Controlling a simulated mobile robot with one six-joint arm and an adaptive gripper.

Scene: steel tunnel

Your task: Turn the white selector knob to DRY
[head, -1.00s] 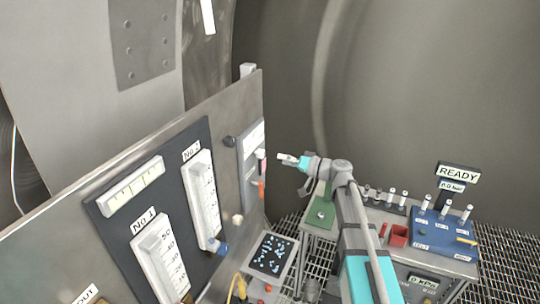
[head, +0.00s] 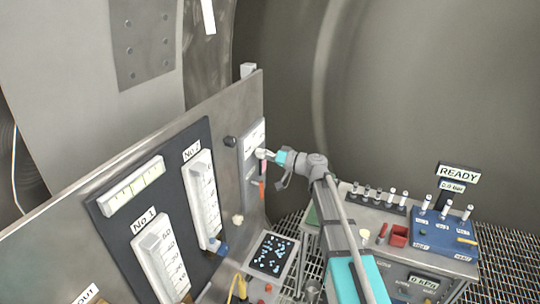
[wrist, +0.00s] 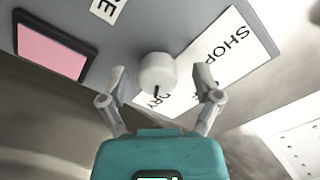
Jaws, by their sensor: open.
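The white selector knob (wrist: 157,72) stands out from a grey panel, in the middle of the wrist view. A black mark shows on its lower side in that view, near a partly hidden label ending in "RY" (wrist: 148,101). "SHOP" (wrist: 228,45) is printed farther up the same white plate. My gripper (wrist: 160,75) is open, with one finger on each side of the knob and visible gaps between. In the head view my gripper (head: 264,154) is at the grey panel unit (head: 246,178) on the steel board, where it hides the knob.
A pink window (wrist: 53,50) in a dark frame sits left of the knob. A red-orange piece (head: 262,191) hangs below my gripper. The gauge board (head: 160,215) is to the left. A bench with a red bin (head: 398,236) and a blue block (head: 445,232) stands at the right.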

